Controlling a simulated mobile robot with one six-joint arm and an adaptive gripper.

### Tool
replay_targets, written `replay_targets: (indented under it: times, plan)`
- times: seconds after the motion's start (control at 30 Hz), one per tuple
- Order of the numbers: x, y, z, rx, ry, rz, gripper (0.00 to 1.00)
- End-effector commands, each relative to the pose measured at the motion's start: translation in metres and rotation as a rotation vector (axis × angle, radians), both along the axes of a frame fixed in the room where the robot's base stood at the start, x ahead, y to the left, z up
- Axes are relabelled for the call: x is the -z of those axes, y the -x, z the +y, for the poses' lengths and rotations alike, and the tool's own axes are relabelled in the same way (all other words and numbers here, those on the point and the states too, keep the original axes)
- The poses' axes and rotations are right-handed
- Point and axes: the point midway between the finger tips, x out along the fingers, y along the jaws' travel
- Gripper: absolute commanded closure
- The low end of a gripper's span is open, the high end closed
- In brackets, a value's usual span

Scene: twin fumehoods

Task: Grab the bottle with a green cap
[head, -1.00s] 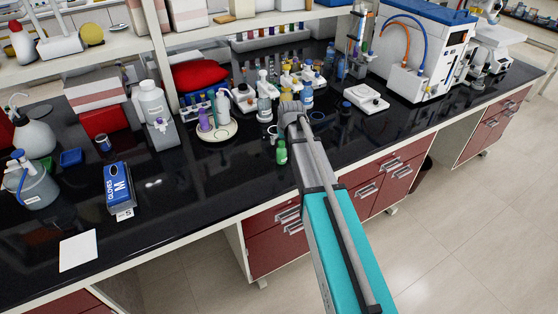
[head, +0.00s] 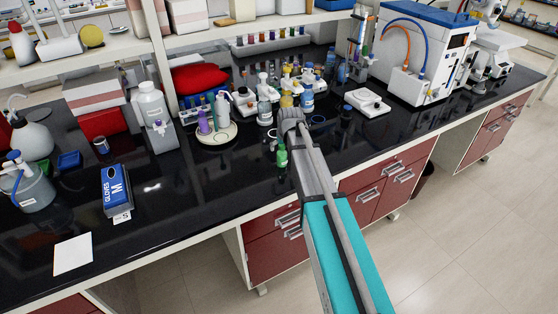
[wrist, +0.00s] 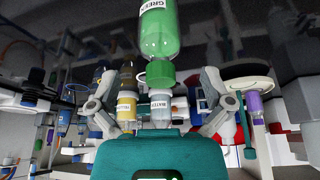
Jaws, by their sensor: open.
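The bottle with a green cap (head: 282,157) stands upright on the black bench, just left of my arm's end in the head view. In the wrist view, which looks upside down, the green bottle (wrist: 160,32) hangs from the top centre with its green cap (wrist: 160,74) lowest and a white label reading "GREEN". My gripper (wrist: 168,88) is open, its two grey fingers spread to the left and right of the cap in that picture. The fingers are not shut on the bottle; how far apart in depth they are, I cannot tell.
Several bottles, including a blue-labelled one (head: 307,97), stand behind my arm's end. A round tray (head: 218,137) with a purple bottle is to the left. A white balance (head: 367,103) is to the right. The bench front near the green-capped bottle is mostly clear.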

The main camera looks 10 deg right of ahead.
Motion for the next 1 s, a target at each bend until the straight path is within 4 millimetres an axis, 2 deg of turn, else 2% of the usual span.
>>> replay_targets:
  times: [0.2,0.5,1.0]
  plan:
    - [0.020,-0.006,0.001,0.000,0.000,0.000,0.00]
    - [0.040,-0.014,0.002,0.000,0.000,0.000,0.00]
    - [0.042,-0.016,0.002,0.001,0.000,0.000,0.00]
